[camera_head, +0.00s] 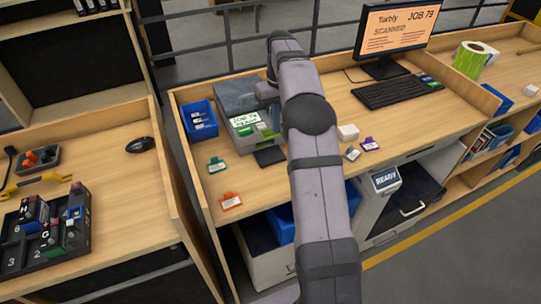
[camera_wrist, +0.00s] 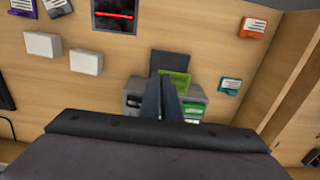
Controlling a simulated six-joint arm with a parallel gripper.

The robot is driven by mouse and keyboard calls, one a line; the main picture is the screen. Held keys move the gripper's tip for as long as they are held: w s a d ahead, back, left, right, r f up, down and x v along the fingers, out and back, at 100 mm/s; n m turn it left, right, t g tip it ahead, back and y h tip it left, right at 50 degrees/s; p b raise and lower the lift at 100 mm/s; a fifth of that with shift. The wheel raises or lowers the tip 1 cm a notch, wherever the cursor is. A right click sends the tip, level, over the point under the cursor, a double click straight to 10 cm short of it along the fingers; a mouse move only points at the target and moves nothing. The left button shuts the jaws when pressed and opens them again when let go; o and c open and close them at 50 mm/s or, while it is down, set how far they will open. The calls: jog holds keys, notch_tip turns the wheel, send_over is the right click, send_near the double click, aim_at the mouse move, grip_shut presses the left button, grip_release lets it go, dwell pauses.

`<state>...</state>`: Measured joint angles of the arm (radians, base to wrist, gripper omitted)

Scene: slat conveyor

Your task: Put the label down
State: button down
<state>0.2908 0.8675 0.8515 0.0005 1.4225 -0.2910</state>
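A bright green label (camera_wrist: 178,80) shows at my fingertips in the wrist view. My gripper (camera_wrist: 165,88) has its two dark fingers close together, and the label appears pinched between them. In the head view the label (camera_head: 268,134) is low at the front right of the grey printer (camera_head: 228,92), whose screen reads JOB 79. My arm hides part of the fingers there. In the wrist view the label hangs between the printer and a black pad (camera_wrist: 170,61); I cannot tell whether it touches either.
A teal tag (camera_head: 216,165) and an orange tag (camera_head: 230,201) lie left of the pad. White blocks (camera_head: 348,132) and a purple tag (camera_head: 370,144) lie right. A blue bin (camera_head: 199,122) stands left of the printer. The monitor (camera_head: 395,27) reads SCANNED. Bench wood is clear before the keyboard (camera_head: 392,91).

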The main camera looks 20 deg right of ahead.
aim_at(278, 155)
jog(key=shift+f+p, duration=1.8)
jog(key=shift+f, duration=3.2)
jog(key=shift+f, duration=0.2)
jog(key=c, duration=2)
grip_release()
notch_tip(278, 155, up, 12)
jog(key=b, duration=0.3)
jog(key=shift+r, duration=0.2)
